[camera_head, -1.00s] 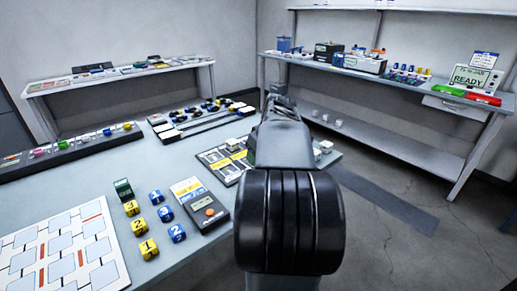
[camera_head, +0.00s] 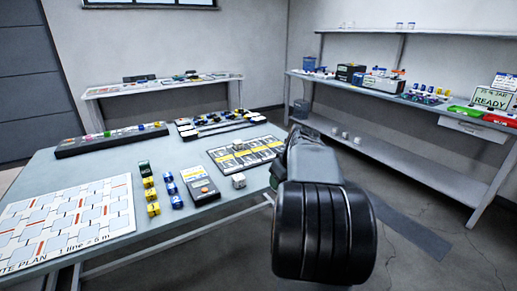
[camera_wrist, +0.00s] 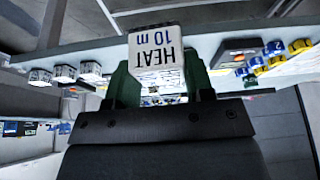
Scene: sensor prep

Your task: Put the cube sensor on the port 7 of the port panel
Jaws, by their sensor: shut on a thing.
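My gripper (camera_wrist: 160,84) is shut on a white cube sensor (camera_wrist: 156,60) marked "HEAT 10 m", seen upside down in the wrist view. Its dark green fingers press the cube from both sides. In the head view my arm hides the fingers and the held cube. A dark board with framed cells and a yellow strip (camera_head: 266,148), which looks like the port panel, lies on the table to the left of my arm. Its port numbers are too small to read. A white cube (camera_head: 238,181) sits at its near edge.
Three white cubes (camera_wrist: 65,73) stand near the table edge in the wrist view. A shelved bench (camera_head: 400,160) stands right.

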